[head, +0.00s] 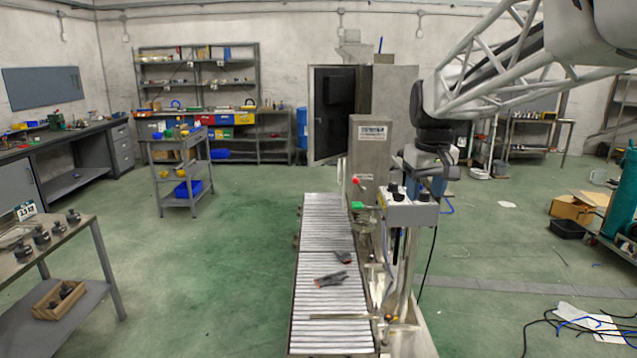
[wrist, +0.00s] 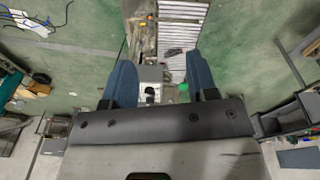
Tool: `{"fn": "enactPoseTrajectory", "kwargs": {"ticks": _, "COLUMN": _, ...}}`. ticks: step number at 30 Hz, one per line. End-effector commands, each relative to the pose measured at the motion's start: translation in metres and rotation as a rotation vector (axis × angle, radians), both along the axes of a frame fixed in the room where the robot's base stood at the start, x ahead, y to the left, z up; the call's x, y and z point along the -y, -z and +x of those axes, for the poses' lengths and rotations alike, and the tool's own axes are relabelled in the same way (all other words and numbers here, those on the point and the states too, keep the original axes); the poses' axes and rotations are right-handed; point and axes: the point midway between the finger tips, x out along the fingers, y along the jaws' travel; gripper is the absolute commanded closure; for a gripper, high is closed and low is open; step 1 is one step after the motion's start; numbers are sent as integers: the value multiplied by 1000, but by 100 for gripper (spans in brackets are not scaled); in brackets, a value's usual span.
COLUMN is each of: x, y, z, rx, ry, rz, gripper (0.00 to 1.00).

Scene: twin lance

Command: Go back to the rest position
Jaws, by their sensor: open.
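My gripper (head: 434,186) hangs beside the conveyor in the head view, by a grey control box with black knobs (head: 412,211). In the wrist view my gripper (wrist: 162,76) has its two blue fingers wide apart, with nothing held between them. The roller conveyor (head: 322,232) runs away from the camera, left of my gripper. Two dark metal parts lie on its rollers, one larger (head: 332,279) and one smaller (head: 343,257). In the wrist view the conveyor (wrist: 180,35) shows beyond the fingertips, with a dark part on it.
A workbench (head: 40,255) with dark parts and a wooden tray (head: 58,299) is at left. Cables (head: 575,325) and cardboard boxes (head: 577,207) lie at right. Green floor between is open.

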Motion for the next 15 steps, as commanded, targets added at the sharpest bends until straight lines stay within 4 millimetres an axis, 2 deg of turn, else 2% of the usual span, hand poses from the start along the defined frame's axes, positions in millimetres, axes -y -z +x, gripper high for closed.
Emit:
{"fn": "enactPoseTrajectory", "kwargs": {"ticks": 3, "x": -5, "y": 5, "z": -30, "rx": 10, "ry": 19, "rz": 3, "gripper": 47}}
{"fn": "enactPoseTrajectory", "kwargs": {"ticks": 15, "x": -21, "y": 34, "z": -123, "rx": 40, "ry": 85, "rz": 12, "gripper": 47}}
